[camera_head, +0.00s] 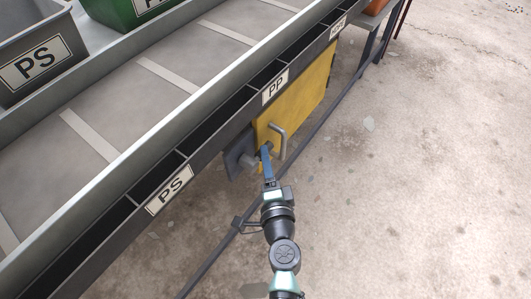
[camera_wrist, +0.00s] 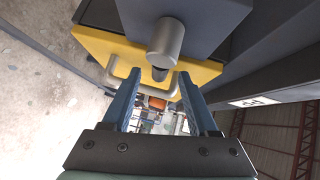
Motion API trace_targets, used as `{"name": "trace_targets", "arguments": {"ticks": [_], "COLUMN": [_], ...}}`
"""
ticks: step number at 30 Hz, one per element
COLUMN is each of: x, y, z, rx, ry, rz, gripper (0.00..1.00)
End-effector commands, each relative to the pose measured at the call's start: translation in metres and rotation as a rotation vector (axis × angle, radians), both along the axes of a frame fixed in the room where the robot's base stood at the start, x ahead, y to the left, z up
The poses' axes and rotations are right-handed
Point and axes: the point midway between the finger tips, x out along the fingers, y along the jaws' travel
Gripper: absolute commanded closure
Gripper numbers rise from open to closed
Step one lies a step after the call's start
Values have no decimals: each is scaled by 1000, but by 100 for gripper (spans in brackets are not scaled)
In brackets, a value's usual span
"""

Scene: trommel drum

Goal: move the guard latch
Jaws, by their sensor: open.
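The yellow guard panel (camera_head: 297,100) hangs under the side of the conveyor, with a bent grey handle (camera_head: 279,143) on its face. What looks like the guard latch is a grey cylindrical knob (camera_wrist: 166,42) on a dark grey block (camera_wrist: 205,20), at the panel's edge. The block also shows in the head view (camera_head: 236,157), left of the panel. My gripper (camera_head: 266,152) is at the latch, partly covering it. In the wrist view my gripper (camera_wrist: 157,78) has its two blue fingers open and apart, with the knob's end between the tips in the picture. Contact cannot be told.
The conveyor (camera_head: 150,95) runs diagonally above, its dark side rail carrying PS and PP labels (camera_head: 275,87). A grey PS bin (camera_head: 35,55) and a green bin stand beyond. A low dark bar (camera_head: 328,107) runs near the concrete floor. The floor at right is mostly clear.

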Motion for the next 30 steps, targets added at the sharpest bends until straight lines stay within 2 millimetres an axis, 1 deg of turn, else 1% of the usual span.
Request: {"name": "trace_targets", "arguments": {"ticks": [1, 6, 10, 17, 18, 20, 24, 27, 30], "x": [7, 21, 24, 24, 24, 24, 24, 24, 24], "y": [1, 3, 3, 4, 4, 4, 4, 4, 4], "z": [-1, -3, -3, -3, -3, -3, -3, -3, -3], "rx": [0, 0, -1, -1, -1, -1, -1, -1, -1], "ry": [-1, 0, 0, 0, 0, 0, 0, 0, 0], "rz": [0, 0, 0, 0, 0, 0, 0, 1, 1], "gripper": [40, 40, 40, 40, 48, 58, 84, 100, 100]}}
